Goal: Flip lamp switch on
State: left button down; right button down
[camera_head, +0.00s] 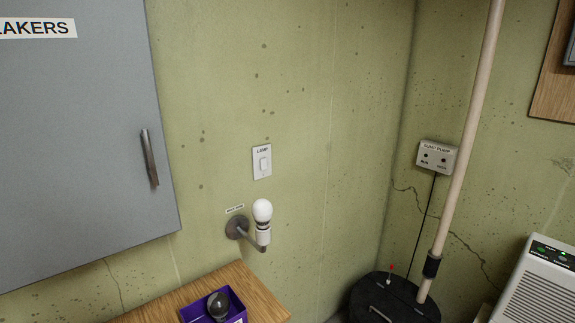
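The lamp switch (262,163) is a white rocker in a white wall plate labelled "LAMP". It is on the green wall, right of the grey cabinet; I cannot tell which way the rocker is tipped. Below it is a wall lamp (262,211), a white bulb on a white socket and a grey round mount. The bulb looks plain white, and I cannot tell if it is lit. Neither of my grippers is in view.
A grey breaker cabinet (75,130) with a handle fills the left. A wooden surface (258,298) below holds a purple bin (238,302) with a dark object. A sump pump box (436,157), a pipe (468,140), a black lid (395,300) and a white appliance (545,285) stand right.

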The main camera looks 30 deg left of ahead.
aim_at(264, 163)
jog(key=i, duration=0.55)
jog(key=u, duration=2.45)
